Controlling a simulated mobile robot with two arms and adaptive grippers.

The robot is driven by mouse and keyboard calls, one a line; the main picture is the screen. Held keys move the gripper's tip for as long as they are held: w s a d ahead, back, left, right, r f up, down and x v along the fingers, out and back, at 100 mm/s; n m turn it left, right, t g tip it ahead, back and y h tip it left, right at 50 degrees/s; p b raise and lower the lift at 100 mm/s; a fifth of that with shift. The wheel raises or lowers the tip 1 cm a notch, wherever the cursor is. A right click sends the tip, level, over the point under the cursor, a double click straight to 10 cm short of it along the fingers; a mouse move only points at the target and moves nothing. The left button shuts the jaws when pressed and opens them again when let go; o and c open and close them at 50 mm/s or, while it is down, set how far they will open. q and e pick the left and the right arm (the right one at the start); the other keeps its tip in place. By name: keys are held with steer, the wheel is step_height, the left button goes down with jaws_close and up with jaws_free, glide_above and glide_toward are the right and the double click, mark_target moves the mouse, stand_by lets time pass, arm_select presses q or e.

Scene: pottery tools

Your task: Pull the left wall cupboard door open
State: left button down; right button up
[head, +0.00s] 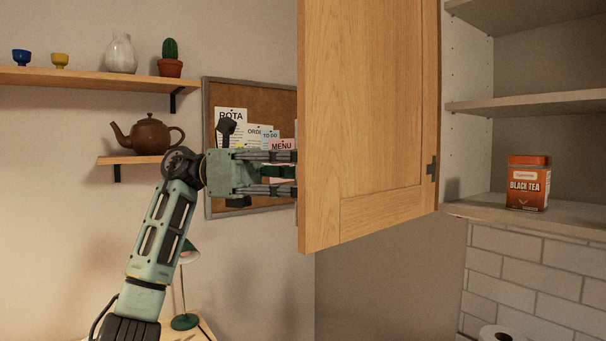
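The left wall cupboard door (375,120) is a pale wooden panel that stands swung wide open, its hinge (432,170) on its right edge beside the cupboard. The open cupboard (520,60) shows its shelves to the right. My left gripper (290,173) reaches in from the left, level, at the door's left edge. Its fingertips pass out of sight behind the door, so I cannot tell whether they touch it or hold anything. No handle shows on the visible side of the door. My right gripper is not in view.
An orange black tea tin (528,184) stands on the cupboard's lower shelf. A cork board (260,100) with notes hangs behind my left gripper. Shelves at the left hold a brown teapot (147,135), a cactus (170,60), a vase (121,54) and cups. A green lamp (185,321) stands below.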

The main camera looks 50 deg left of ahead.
arm_select(q)
steer(key=shift+a+f, duration=0.1)
steer(key=shift+f, duration=0.05)
steer(key=c, duration=2.4)
jaws_free()
steer(key=shift+c, duration=0.2)
steer(key=o, duration=0.6)
steer(key=shift+s+a, duration=0.15)
steer(key=shift+s, duration=0.25)
steer(key=shift+w, duration=0.15)
steer(key=v, duration=1.1)
steer(key=shift+a, duration=0.35)
steer(key=shift+s, duration=0.2)
